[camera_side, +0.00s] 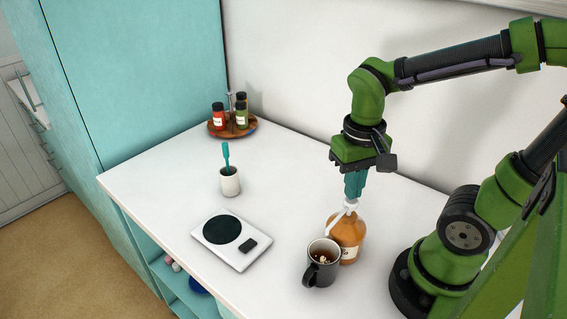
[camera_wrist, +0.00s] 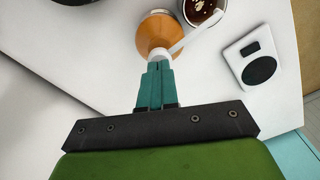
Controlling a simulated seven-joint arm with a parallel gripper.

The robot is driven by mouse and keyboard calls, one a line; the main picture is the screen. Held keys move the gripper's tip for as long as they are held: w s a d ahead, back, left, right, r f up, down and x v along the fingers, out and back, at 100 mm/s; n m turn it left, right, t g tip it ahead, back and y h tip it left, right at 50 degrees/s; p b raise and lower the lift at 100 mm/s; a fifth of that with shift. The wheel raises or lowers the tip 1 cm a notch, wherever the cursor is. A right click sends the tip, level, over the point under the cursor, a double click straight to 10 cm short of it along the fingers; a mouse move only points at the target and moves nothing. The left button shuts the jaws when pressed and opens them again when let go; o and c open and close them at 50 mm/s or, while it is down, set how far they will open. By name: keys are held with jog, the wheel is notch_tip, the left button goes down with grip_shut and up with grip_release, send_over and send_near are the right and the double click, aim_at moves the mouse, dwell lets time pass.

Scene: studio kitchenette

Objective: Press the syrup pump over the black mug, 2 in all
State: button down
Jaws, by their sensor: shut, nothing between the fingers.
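The syrup bottle (camera_side: 347,240) is amber with a white pump (camera_side: 349,205) on top, and it stands upright on the white counter. The black mug (camera_side: 321,265) stands beside it, with dark liquid and a pale patch inside. In the wrist view the pump's white spout (camera_wrist: 192,36) reaches from the bottle (camera_wrist: 155,33) toward the mug (camera_wrist: 203,10), which is cut off by the top edge. My gripper (camera_side: 352,196) has teal fingers, closed together and empty, pointing down right at the top of the pump head. In the wrist view the fingertips (camera_wrist: 160,66) meet the pump head; I cannot tell whether they touch it.
A white scale (camera_side: 234,259) with a dark round plate lies left of the mug. A white cup (camera_side: 230,182) holding a teal-handled tool stands behind it. A round wooden tray (camera_side: 214,133) with several jars is at the back. The counter between is clear.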

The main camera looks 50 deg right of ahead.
jog(key=shift+f, duration=1.05)
jog(key=shift+r, duration=1.4)
jog(key=shift+r, duration=0.1)
notch_tip(320, 180, up, 6)
jog(key=shift+f, duration=0.1)
